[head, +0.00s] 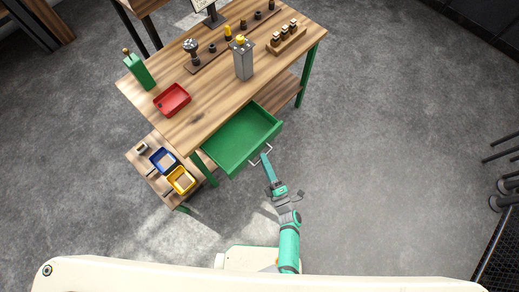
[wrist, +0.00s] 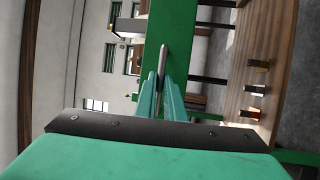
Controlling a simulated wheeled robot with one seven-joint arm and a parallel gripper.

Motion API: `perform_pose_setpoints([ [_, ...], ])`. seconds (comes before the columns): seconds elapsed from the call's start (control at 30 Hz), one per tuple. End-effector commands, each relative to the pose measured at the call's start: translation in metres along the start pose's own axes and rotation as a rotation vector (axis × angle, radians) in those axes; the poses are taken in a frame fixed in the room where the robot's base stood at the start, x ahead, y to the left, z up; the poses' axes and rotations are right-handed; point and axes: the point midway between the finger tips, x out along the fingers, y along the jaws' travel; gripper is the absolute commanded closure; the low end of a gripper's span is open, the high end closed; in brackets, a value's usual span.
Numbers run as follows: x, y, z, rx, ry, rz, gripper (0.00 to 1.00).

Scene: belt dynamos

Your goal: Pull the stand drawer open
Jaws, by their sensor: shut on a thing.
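The green stand drawer (head: 241,139) is pulled well out from under the wooden tabletop, and its inside looks empty in the head view. Its pale bar handle (head: 261,157) is on the front face. My gripper (head: 264,157) is at the handle, shut on it. In the wrist view the drawer's green front (wrist: 170,35) stands upright in the picture, with the handle (wrist: 162,65) between my two fingers (wrist: 161,85). The fingertips' exact contact with the bar is small and partly hidden.
On the tabletop (head: 195,108) are a red tray (head: 172,99), a green bottle-like can (head: 139,71), a grey block (head: 242,58) and several small parts. A low shelf at left holds a blue bin (head: 164,160) and a yellow bin (head: 181,180). Floor to the right is clear.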

Motion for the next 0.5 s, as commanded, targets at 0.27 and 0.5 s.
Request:
perform_pose_setpoints([
  [0.27, -0.023, 0.003, 0.006, 0.001, 0.009, -0.004, 1.00],
  [0.5, -0.025, 0.003, 0.006, 0.001, 0.010, -0.004, 1.00],
])
